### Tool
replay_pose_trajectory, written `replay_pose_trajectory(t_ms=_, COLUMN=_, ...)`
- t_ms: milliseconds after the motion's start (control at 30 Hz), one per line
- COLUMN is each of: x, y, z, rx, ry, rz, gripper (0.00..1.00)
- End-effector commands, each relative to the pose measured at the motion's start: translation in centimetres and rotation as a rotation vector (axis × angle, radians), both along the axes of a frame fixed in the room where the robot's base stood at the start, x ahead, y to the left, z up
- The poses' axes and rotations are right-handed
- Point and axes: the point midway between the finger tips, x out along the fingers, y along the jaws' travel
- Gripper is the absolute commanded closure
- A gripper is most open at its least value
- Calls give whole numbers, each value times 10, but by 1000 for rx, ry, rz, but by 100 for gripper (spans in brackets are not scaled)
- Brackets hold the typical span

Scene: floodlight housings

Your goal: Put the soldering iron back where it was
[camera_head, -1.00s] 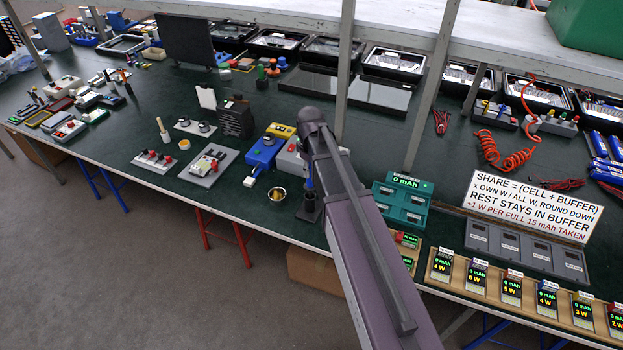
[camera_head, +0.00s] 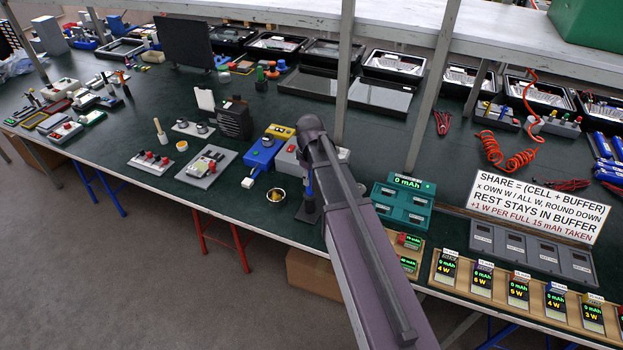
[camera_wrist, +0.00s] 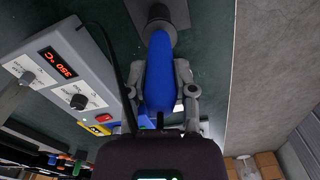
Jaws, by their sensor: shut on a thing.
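The soldering iron (camera_wrist: 158,75) has a blue handle, and my gripper (camera_wrist: 160,92) is shut on it, one finger on each side. In the wrist view the handle's far end meets the dark cylindrical holder of the iron stand (camera_wrist: 182,14); the tip is hidden. In the head view a little of the blue iron (camera_head: 309,184) shows upright at the stand (camera_head: 308,207), left of my arm. How deep the iron sits in the holder I cannot tell. My arm hides the gripper in the head view.
The grey soldering station (camera_wrist: 68,75), its red display reading 350, stands close beside the iron; a dark cable runs past. A small brass-coloured cup (camera_head: 276,195) and a blue device (camera_head: 264,152) are to the left. A teal charger (camera_head: 403,204) is to the right.

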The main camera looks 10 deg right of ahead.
Motion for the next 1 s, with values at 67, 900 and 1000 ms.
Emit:
replay_pose_trajectory(t_ms=67, x=0, y=0, z=0, rx=0, ry=0, rz=0, gripper=100)
replay_pose_trajectory(t_ms=900, x=0, y=1, z=-6, rx=0, ry=0, rz=1, gripper=31)
replay_pose_trajectory(t_ms=1000, x=0, y=1, z=-5, rx=0, ry=0, rz=1, gripper=31)
